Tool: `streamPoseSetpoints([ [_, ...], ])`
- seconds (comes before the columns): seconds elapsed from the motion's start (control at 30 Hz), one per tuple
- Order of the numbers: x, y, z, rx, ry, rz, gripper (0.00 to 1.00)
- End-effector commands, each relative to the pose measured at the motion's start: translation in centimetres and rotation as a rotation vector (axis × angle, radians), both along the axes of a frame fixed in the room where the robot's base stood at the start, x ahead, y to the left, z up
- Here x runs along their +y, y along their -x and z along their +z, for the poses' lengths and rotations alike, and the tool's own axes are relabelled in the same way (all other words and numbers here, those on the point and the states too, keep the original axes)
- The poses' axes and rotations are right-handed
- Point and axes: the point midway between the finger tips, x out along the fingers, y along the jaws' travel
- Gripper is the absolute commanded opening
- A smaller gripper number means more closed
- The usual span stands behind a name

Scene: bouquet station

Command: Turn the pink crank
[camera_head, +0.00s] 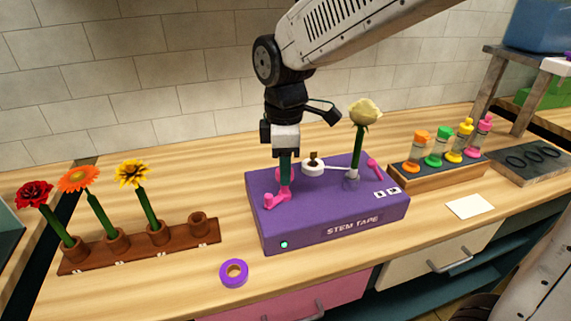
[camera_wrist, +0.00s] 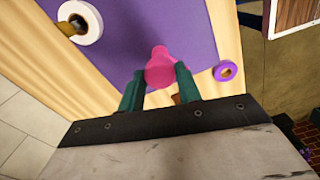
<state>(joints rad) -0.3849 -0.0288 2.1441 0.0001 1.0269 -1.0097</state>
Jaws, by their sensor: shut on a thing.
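The pink crank (camera_head: 277,199) sits on the left part of the purple stem tape box (camera_head: 325,229). My gripper (camera_head: 284,180) points down over it, and its green fingers are shut on the crank's upright handle. In the wrist view the pink crank (camera_wrist: 160,68) shows between the two fingertips (camera_wrist: 160,84). The crank's lower part is partly hidden there. A pale rose (camera_head: 365,112) with a green stem stands upright at the right of the box. A white tape roll (camera_head: 313,166) sits on the box behind the crank, and also shows in the wrist view (camera_wrist: 80,22).
A purple tape roll (camera_head: 234,272) lies on the counter in front of the box. A brown rack (camera_head: 190,236) at left holds red, orange and yellow flowers. A wooden holder (camera_head: 440,174) with colored bottles and a white card (camera_head: 470,206) are at right.

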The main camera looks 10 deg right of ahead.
Motion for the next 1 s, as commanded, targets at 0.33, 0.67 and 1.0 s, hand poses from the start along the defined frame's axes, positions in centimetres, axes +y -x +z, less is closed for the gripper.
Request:
streamPoseSetpoints([
  [0.33,0.03,-0.10,0.12,-0.003,-0.001,-0.199,0.11],
  [0.67,0.03,-0.11,0.13,-0.004,-0.002,-0.264,0.11],
  [1.0,0.04,-0.12,0.14,-0.004,-0.002,-0.267,0.11],
])
